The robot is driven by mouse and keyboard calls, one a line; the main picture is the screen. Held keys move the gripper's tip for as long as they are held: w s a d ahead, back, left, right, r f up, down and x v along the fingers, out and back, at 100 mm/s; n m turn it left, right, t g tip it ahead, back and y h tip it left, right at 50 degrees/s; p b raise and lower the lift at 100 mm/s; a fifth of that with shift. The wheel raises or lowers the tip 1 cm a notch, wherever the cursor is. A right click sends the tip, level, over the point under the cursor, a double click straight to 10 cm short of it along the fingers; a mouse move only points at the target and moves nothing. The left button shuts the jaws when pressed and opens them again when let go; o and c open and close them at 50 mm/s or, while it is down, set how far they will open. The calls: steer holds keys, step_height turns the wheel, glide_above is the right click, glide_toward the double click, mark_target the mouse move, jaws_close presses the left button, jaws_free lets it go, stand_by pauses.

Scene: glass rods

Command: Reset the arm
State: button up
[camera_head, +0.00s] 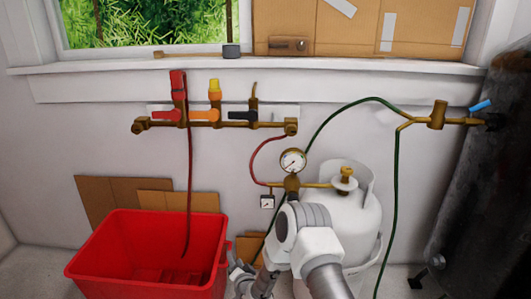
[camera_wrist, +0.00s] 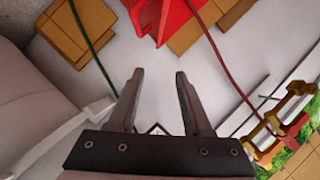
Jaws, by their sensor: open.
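My gripper (camera_wrist: 158,80) shows in the wrist view with its two dark fingers apart and nothing between them. In the head view my white and grey arm reaches up from the bottom centre, in front of the white gas tank (camera_head: 338,222). My gripper's fingertips cannot be made out clearly there. In the wrist view the red bin (camera_wrist: 160,18) is at the top and the brass manifold (camera_wrist: 265,130) is at the right, both apart from the fingers.
A red bin (camera_head: 97,250) stands left of my arm. Above it a brass manifold (camera_head: 205,122) with coloured valves is on the wall. A gauge (camera_head: 292,162), a green hose (camera_head: 396,195) and a dark cylinder (camera_head: 485,190) are close by. Cardboard (camera_head: 110,195) leans behind the bin.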

steer(key=w+d+r+n+g, duration=0.2)
steer(key=d+r+n, duration=0.15)
steer(key=r, duration=1.15)
steer(key=s+d+r+n+g+h, duration=0.1)
steer(key=s+d+r, duration=0.25)
steer(key=r, duration=0.35)
steer(key=s+d+r+n+g+h, duration=0.1)
steer(key=s+d+r+h, duration=0.15)
steer(key=d+r, duration=0.4)
steer(key=s+d+r+g, duration=0.1)
steer(key=s+d+r, duration=0.2)
steer(key=s+r, duration=0.3)
steer(key=s+d+r+g, duration=0.1)
steer(key=s+d+r, duration=0.2)
steer(key=s, duration=0.4)
steer(key=s+d+r+g+h, duration=0.1)
steer(key=s+d, duration=0.2)
steer(key=s, duration=0.7)
steer(key=s+d+r+g+h, duration=0.1)
steer(key=s+d, duration=0.1)
steer(key=s, duration=0.8)
step_height(320, 180, up, 28)
steer(key=p, duration=2.8)
steer(key=shift+n, duration=0.45)
steer(key=shift+s+y, duration=0.1)
steer(key=shift+y, duration=0.15)
